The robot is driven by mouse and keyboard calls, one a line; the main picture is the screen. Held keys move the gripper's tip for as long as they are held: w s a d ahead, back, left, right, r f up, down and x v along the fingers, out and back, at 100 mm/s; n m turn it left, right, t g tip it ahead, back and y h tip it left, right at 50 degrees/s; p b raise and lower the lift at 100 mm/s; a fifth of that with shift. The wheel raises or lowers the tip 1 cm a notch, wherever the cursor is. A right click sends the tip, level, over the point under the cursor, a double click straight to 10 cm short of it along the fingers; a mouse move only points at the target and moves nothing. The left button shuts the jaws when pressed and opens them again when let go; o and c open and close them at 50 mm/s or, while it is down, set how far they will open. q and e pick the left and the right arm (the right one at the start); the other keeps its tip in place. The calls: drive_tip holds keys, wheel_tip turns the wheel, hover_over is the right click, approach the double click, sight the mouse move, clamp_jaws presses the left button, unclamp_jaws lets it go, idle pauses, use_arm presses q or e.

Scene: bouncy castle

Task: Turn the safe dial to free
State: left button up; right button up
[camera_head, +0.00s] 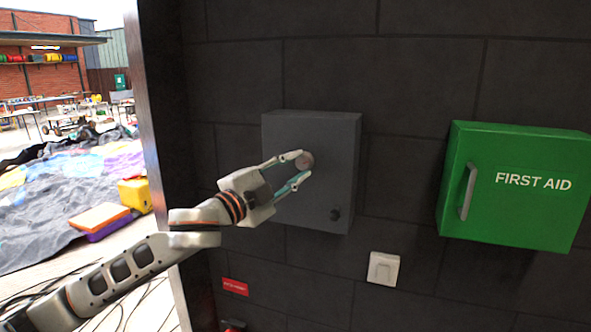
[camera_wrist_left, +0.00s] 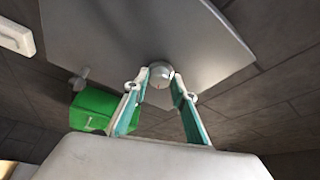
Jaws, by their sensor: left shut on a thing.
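The safe is a grey metal box (camera_head: 335,135) fixed to the dark block wall. In the left wrist view the silvery dial (camera_wrist_left: 160,72) lies between the tips of the left gripper (camera_wrist_left: 161,86), in front of the grey safe face (camera_wrist_left: 170,30). Any marks on the dial are too small to read. My right gripper is not in view.
A green first aid box (camera_head: 520,215) with a handle hangs to the right. A white switch (camera_head: 383,268) and a small red sign (camera_head: 235,286) are below the safe. A door frame (camera_head: 165,130) stands left, with a cluttered yard beyond.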

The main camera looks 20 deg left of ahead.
use_arm(q)
drive_tip(key=shift+r+m+g, duration=0.15)
drive_tip(key=shift+m+g, duration=0.3)
drive_tip(key=shift+m, duration=0.7)
drive_tip(key=shift+r+m+g, duration=0.15)
drive_tip(key=shift+m+g, duration=0.3)
drive_tip(key=shift+m, duration=0.7)
drive_tip(key=o, duration=1.1)
drive_tip(key=shift+v, duration=6)
drive_tip(key=shift+d+r, duration=0.1)
